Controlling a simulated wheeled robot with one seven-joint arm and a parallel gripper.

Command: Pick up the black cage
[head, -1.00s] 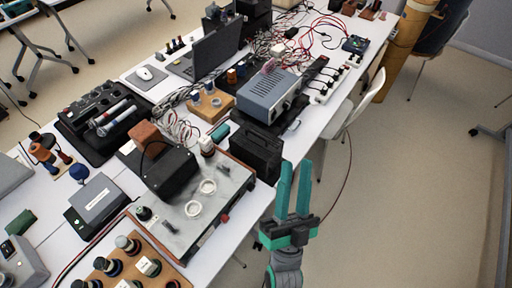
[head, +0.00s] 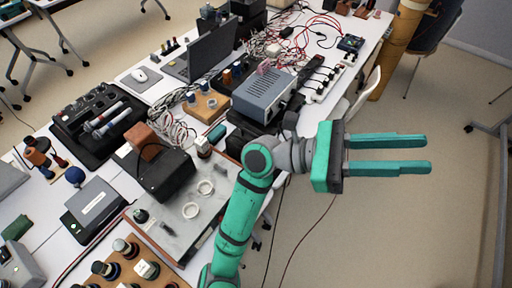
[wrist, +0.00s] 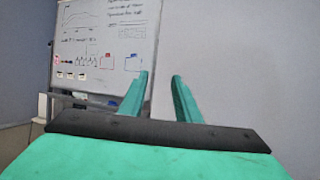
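A black box-like object, which looks like the black cage (head: 236,143), stands near the right edge of the white table in the head view. My arm hides much of it. My gripper (head: 427,153) is beyond the table edge, to the right of the cage and over the floor. Its two green fingers point right, apart, with nothing between them. In the wrist view my gripper (wrist: 160,77) is also open and empty, and the cage is not in that view.
The table is crowded: a grey instrument box (head: 264,97), a black box (head: 163,174), a laptop (head: 205,52) and cables surround the cage. A white chair (head: 368,92) is by the table's right side. Floor at right is open. The wrist view faces a whiteboard (wrist: 105,45).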

